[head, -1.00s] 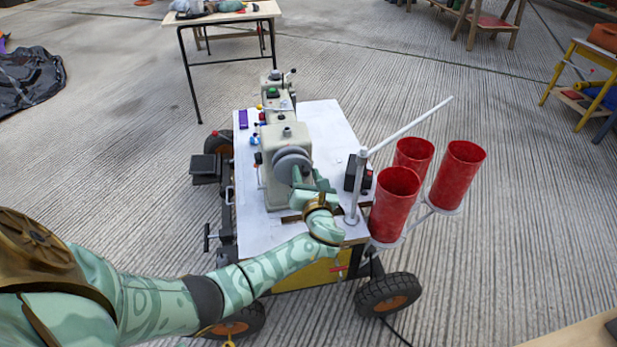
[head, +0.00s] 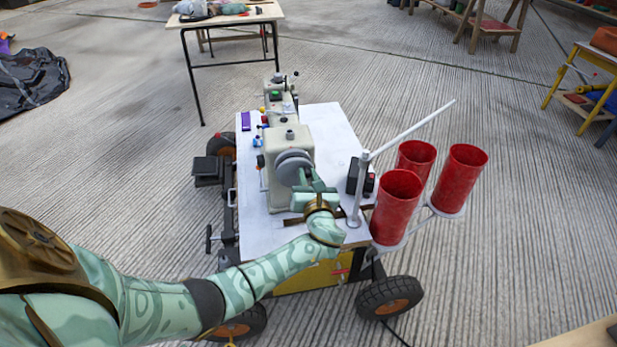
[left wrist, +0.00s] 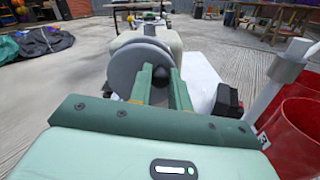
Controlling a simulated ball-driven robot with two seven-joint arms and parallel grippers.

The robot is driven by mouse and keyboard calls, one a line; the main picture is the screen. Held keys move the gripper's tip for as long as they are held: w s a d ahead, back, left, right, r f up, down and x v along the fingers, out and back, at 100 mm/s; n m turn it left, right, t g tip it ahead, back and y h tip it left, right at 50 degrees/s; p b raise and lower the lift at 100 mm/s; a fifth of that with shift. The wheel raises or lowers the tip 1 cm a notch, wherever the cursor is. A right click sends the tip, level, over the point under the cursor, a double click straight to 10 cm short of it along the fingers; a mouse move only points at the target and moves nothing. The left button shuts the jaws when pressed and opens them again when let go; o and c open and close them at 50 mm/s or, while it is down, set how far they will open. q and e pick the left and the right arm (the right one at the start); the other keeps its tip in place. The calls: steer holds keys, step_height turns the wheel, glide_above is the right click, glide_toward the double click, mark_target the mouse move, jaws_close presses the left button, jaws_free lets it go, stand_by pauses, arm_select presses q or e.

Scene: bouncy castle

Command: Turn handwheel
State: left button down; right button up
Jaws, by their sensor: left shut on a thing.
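The handwheel (head: 291,166) is a grey disc on the near end of a cream sewing machine (head: 277,158), which stands on a wheeled cart with a white top. In the left wrist view the handwheel (left wrist: 136,66) is close ahead, left of the middle. My left gripper (head: 307,180) is at the wheel's lower right side. Its green fingers (left wrist: 161,78) are shut on a dark rounded knob (left wrist: 161,72), which looks like the wheel's handle. Where the knob joins the wheel is hidden. My right gripper is in neither view.
Red cups (head: 398,200) on a ring rack stand at the cart's right. A white post with a slanted bar (head: 410,130) and a black box (head: 356,176) are right of my gripper. A table (head: 225,18) stands behind. The concrete floor around is mostly open.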

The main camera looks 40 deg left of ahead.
arm_select(q)
steer(key=n, duration=0.3)
steer(key=s+a+n, duration=0.1)
steer(key=n, duration=0.2)
steer(key=s+r+n, duration=0.1)
steer(key=n, duration=0.2)
steer(key=shift+a+b, duration=0.25)
steer(key=shift+b, duration=0.05)
steer(key=shift+n, duration=0.3)
steer(key=c, duration=1.3)
jaws_free()
steer(key=shift+a, duration=0.1)
